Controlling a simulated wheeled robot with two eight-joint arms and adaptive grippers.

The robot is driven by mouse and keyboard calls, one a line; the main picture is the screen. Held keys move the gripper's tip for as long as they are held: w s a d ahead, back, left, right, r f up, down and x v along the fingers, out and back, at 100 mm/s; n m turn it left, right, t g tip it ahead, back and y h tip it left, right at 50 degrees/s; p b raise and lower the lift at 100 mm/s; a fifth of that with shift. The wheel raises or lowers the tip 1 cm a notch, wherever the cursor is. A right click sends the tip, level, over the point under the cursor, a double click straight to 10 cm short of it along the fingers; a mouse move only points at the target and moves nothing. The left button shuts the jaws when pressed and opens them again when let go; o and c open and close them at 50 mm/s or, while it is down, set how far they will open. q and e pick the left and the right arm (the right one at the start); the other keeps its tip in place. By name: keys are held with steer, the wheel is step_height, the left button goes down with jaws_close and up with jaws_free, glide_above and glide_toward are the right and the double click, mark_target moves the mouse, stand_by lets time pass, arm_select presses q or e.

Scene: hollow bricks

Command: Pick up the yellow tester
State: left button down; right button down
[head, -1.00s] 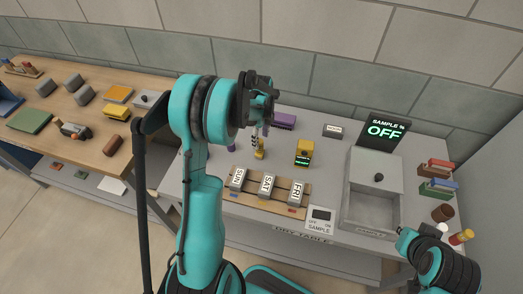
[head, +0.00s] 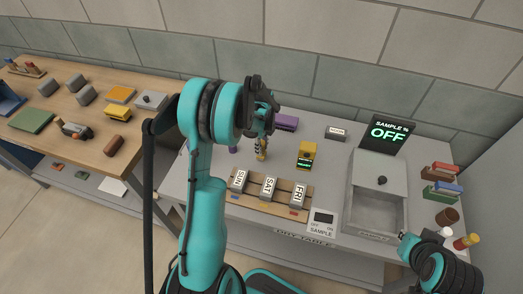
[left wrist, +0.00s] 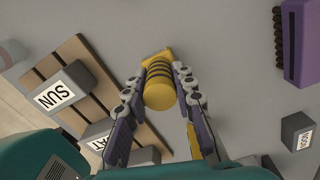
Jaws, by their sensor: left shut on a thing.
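A yellow cylinder with black bands (left wrist: 160,84) is between the fingertips of my left gripper (left wrist: 154,76) in the left wrist view. The gripper is shut on it. In the head view the banded yellow thing (head: 261,151) shows below my left gripper (head: 262,132), whose fingers hide its upper part. I cannot tell whether it touches the table. A separate yellow device with a green display (head: 306,155) stands to its right; part of a yellow thing (left wrist: 193,140) shows behind a finger in the wrist view. My right gripper (head: 406,239) is at the lower right, its jaws unclear.
A wooden rack (head: 248,204) with SUN, SAT and FRI blocks lies in front. A purple block (head: 287,123) is behind. A grey open box (head: 371,210) and an OFF display (head: 388,133) are right. A wooden table (head: 60,125) with several items is left.

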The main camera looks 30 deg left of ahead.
mark_target(262, 143)
arm_select(q)
steer(key=shift+r, duration=0.6)
step_height(262, 143, up, 3)
steer(key=shift+f+p, duration=0.15)
steer(key=shift+p, duration=0.5)
steer(key=s+d+r+p, duration=0.2)
steer(key=d+r, duration=0.5)
steer(key=d, duration=0.4)
steer(key=shift+d, duration=0.2)
steer(key=c, duration=2.3)
jaws_free()
steer(key=shift+s+d, duration=0.1)
steer(key=shift+s, duration=0.05)
